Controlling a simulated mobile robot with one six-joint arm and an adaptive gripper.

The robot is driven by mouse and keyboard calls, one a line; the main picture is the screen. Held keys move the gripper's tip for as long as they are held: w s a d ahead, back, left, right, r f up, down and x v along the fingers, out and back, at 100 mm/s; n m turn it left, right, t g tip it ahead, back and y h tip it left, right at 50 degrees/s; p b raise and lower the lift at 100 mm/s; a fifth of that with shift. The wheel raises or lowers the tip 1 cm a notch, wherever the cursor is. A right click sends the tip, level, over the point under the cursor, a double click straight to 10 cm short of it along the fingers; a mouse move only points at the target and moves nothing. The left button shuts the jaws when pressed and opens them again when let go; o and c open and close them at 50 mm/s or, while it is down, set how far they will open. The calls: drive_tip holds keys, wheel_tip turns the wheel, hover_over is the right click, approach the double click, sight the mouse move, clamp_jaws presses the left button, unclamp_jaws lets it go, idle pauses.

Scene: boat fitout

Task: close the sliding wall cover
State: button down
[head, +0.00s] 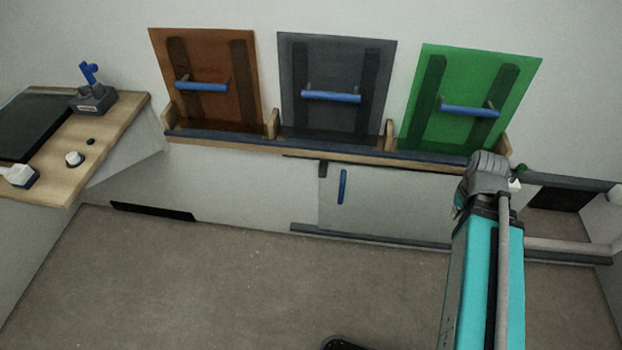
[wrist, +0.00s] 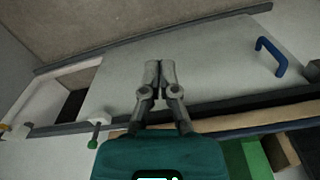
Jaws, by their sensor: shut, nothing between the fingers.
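The sliding wall cover is a pale grey panel (head: 395,200) low on the wall between two dark rails, with a blue upright handle (head: 342,187) near its left end. An open, dark-backed recess (head: 560,208) shows right of my arm. In the wrist view the picture is turned about: the cover (wrist: 205,70) fills the middle, its blue handle (wrist: 270,56) is at the right and the recess (wrist: 42,100) at the left. My gripper (wrist: 160,64) is shut and empty in front of the cover, away from the handle. Contact with the cover cannot be told. My arm hides part of the cover.
A wooden ledge (head: 340,151) above the cover holds brown (head: 212,108), grey (head: 340,118) and green (head: 465,127) panels with blue handles. A green-tipped knob (wrist: 93,143) sits by the rail near the recess. A wooden counter (head: 128,112) stands left.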

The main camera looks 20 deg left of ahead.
drive_tip(key=w+a+f+n+h+b, duration=0.1)
drive_tip(key=w+a+f+b, duration=0.15)
drive_tip(key=f+b, duration=1.4)
drive_tip(key=w+a+f+n+h+b, duration=0.1)
drive_tip(key=w+f+b, duration=0.2)
drive_tip(key=f+b, duration=1.3)
drive_tip(key=w+a+r+n+t+h, duration=0.2)
drive_tip(key=a, duration=0.6)
drive_tip(key=w+a+r+n+t+h, duration=0.2)
drive_tip(key=a+r+t+h, duration=0.1)
drive_tip(key=a, duration=0.6)
drive_tip(key=w+a+r+n+t+h, duration=0.2)
drive_tip(key=w+a, duration=0.1)
drive_tip(key=a, duration=0.5)
drive_tip(key=s+a+r+n+t, duration=0.1)
drive_tip(key=s+a+r+t, duration=0.1)
drive_tip(key=a, duration=0.6)
drive_tip(key=s+a+r+n+t, duration=0.1)
drive_tip(key=s+a+r+t, duration=0.2)
drive_tip(key=a, duration=0.6)
drive_tip(key=s+a+r+n+t, duration=0.1)
drive_tip(key=s+a+r+t, duration=0.2)
drive_tip(key=a, duration=0.6)
wheel_tip(320, 180, up, 2)
drive_tip(key=shift+s+r+n+h, duration=0.1)
drive_tip(key=shift+s+n+h, duration=0.2)
drive_tip(key=shift+s, duration=0.25)
drive_tip(key=shift+w, duration=0.1)
